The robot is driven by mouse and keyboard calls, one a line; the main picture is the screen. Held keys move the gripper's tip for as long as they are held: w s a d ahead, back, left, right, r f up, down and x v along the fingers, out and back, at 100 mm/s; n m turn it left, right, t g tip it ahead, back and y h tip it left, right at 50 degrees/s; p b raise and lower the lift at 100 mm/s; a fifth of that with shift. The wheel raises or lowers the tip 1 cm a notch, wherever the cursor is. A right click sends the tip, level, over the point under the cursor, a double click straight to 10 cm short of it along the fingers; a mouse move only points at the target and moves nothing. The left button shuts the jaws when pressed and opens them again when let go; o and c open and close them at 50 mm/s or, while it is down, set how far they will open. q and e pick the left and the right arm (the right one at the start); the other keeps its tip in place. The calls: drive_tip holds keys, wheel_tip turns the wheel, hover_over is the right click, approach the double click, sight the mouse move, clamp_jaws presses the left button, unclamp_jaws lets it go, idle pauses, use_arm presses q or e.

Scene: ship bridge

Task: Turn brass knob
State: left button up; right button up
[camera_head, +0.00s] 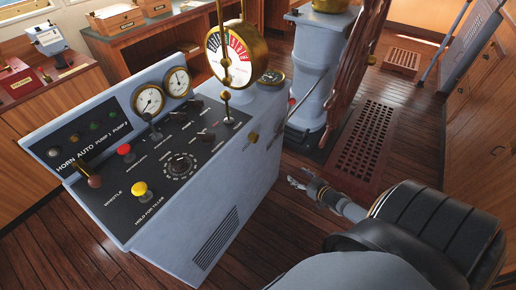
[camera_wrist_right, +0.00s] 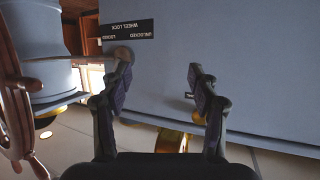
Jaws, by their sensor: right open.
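A small brass knob (camera_head: 253,137) shows on the side face of the grey console, near its right end. In the right wrist view, which is upside down, a rounded brownish knob (camera_wrist_right: 122,53) sits beside a black "WHEEL LOCK" label (camera_wrist_right: 127,36), partly hidden by a finger. I cannot tell whether both views show the same knob. My right gripper (camera_head: 295,180) is low, to the right of the console. Its two fingers (camera_wrist_right: 159,82) are spread apart with nothing held between them, facing the grey panel. My left gripper is out of view.
The grey console (camera_head: 215,215) carries gauges, buttons and a brass telegraph (camera_head: 228,55). A wooden ship's wheel (camera_head: 355,60) and its grey pedestal (camera_head: 322,75) stand behind my right gripper. A floor grate (camera_head: 368,140) lies to the right. Wood floor is open in front.

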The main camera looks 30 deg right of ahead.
drive_tip(key=w+a+r+n+t+y+b, duration=0.1)
drive_tip(key=w+a+r+t+y, duration=0.1)
drive_tip(key=w+r+y, duration=0.3)
drive_tip(key=n+t+y+b, duration=0.1)
drive_tip(key=n+y, duration=0.1)
approach(257, 140)
drive_tip(key=b+x, duration=0.1)
drive_tip(key=x, duration=0.7)
drive_tip(key=shift+w+a+r, duration=0.1)
drive_tip(key=shift+w, duration=0.2)
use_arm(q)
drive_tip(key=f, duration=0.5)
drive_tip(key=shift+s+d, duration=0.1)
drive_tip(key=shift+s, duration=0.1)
use_arm(e)
drive_tip(key=c, duration=1.2)
